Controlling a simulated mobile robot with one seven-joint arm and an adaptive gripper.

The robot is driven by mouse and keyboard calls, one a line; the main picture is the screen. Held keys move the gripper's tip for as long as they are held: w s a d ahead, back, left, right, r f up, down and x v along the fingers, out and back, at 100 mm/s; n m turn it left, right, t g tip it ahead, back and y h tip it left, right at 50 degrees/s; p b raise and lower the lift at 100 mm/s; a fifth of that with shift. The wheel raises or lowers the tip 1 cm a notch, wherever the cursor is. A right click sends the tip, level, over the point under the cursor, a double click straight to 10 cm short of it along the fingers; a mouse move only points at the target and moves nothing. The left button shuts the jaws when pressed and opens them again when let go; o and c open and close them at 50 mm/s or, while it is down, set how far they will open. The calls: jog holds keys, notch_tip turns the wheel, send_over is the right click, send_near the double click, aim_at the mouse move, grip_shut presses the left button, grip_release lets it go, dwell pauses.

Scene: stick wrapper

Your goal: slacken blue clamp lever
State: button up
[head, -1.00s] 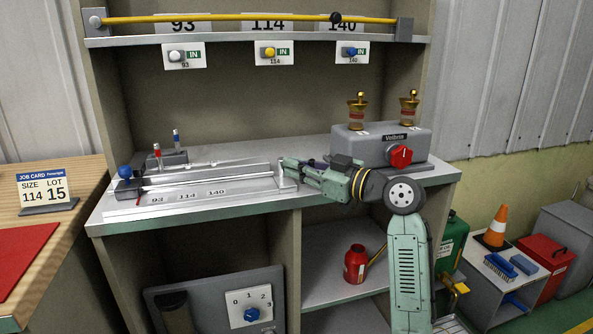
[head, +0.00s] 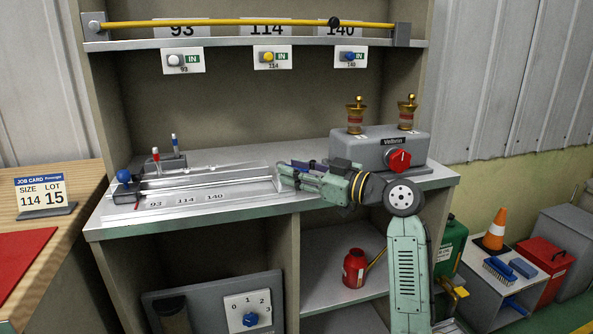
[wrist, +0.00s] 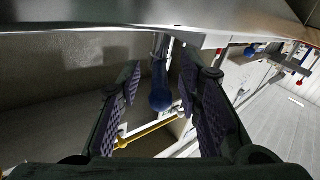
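The blue clamp lever (wrist: 160,84) hangs between my two fingers in the wrist view, its rounded end pointing toward the camera. My gripper (wrist: 163,100) is open, with a dark ridged pad on each side of the lever and a visible gap to each. In the head view my gripper (head: 284,176) is at the right end of the silver rail fixture (head: 205,184) on the bench. There the fingers hide the clamp lever.
A grey Veltron box (head: 366,152) with a red knob stands right of my gripper. A blue ball knob (head: 124,176) is at the rail's left end; small red-tipped (head: 155,152) and blue-tipped (head: 174,138) levers stand behind the rail. A shelf (head: 250,37) overhangs the bench.

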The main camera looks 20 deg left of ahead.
jog(key=shift+d, duration=0.1)
jog(key=v, duration=1.2)
jog(key=shift+c, duration=0.3)
